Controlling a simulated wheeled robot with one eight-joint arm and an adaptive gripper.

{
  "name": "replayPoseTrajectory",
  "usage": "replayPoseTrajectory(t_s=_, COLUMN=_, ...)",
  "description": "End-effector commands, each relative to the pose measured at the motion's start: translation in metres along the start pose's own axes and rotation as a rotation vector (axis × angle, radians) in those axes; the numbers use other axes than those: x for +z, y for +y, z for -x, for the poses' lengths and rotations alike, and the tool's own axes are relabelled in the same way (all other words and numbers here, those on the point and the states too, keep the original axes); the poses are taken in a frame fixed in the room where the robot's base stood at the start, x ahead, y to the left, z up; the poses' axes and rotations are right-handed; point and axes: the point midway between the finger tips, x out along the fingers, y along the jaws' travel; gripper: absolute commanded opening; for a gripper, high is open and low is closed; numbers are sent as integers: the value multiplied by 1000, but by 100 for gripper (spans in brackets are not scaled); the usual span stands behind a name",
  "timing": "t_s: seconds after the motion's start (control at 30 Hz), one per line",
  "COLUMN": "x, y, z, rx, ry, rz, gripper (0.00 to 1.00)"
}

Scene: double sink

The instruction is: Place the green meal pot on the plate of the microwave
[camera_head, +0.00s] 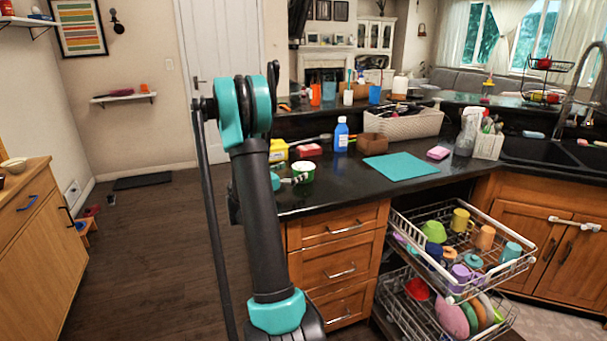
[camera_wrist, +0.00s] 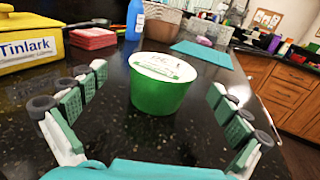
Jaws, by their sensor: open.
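The green meal pot (camera_wrist: 160,92) stands upright on the dark counter, with a white printed lid (camera_wrist: 165,66). In the head view the pot (camera_head: 305,173) is near the counter's left end. My gripper (camera_wrist: 154,108) is open, with one finger on each side of the pot in the wrist view and a gap to each. The pot lies ahead, between and slightly beyond the fingertips. In the head view my arm hides part of the gripper (camera_head: 290,181). I cannot see the microwave or its plate in either view.
A yellow Tinlark box (camera_wrist: 32,42), red stacked items (camera_wrist: 93,38) and a blue bottle (camera_wrist: 135,18) stand behind the pot. A teal mat (camera_head: 401,166) lies to the right. An open dish rack (camera_head: 520,262) sticks out below the counter. Floor at left is mostly clear.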

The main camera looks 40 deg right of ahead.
Motion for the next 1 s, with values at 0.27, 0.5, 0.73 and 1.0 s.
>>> replayPoseTrajectory(t_s=0.27, x=-2, y=-5, z=-36, rx=-3, ry=0, rz=0, gripper=100)
replayPoseTrajectory(t_s=0.5, x=-2, y=-4, z=-49, rx=0, ry=0, rz=0, gripper=100)
replayPoseTrajectory(t_s=0.73, x=-2, y=-4, z=-49, rx=0, ry=0, rz=0, gripper=84)
replayPoseTrajectory(t_s=1.0, x=-2, y=-4, z=-48, rx=0, ry=0, rz=0, gripper=50)
